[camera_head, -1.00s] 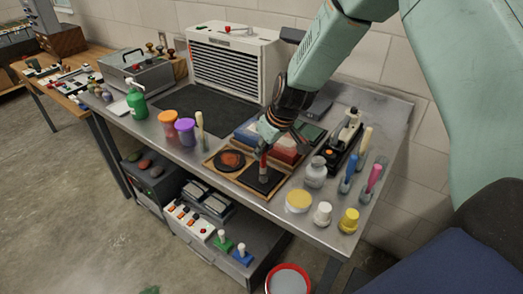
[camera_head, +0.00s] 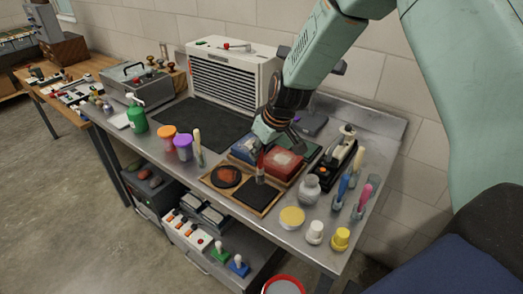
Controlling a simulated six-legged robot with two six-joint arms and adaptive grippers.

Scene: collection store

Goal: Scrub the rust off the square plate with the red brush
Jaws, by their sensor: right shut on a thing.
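A shallow wooden tray (camera_head: 233,203) on the metal bench holds two dark plates. The round plate (camera_head: 215,178) bears a rusty orange patch. The square plate (camera_head: 252,199) beside it looks evenly dark; I cannot make out rust on it. My right gripper (camera_head: 266,140) is shut on the red brush (camera_head: 261,160), handle up and bristles down. The bristle end is at the far edge of the square plate; I cannot tell whether it touches. My left gripper is not in view.
Blue and red boxes (camera_head: 284,163) stand right behind the tray. A grey jar (camera_head: 309,188), a yellow-lidded pot (camera_head: 292,217) and upright-handled tools (camera_head: 342,188) stand to the right. Orange (camera_head: 168,138) and purple (camera_head: 183,147) lidded tubs stand left. A dark mat (camera_head: 207,122) is clear.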

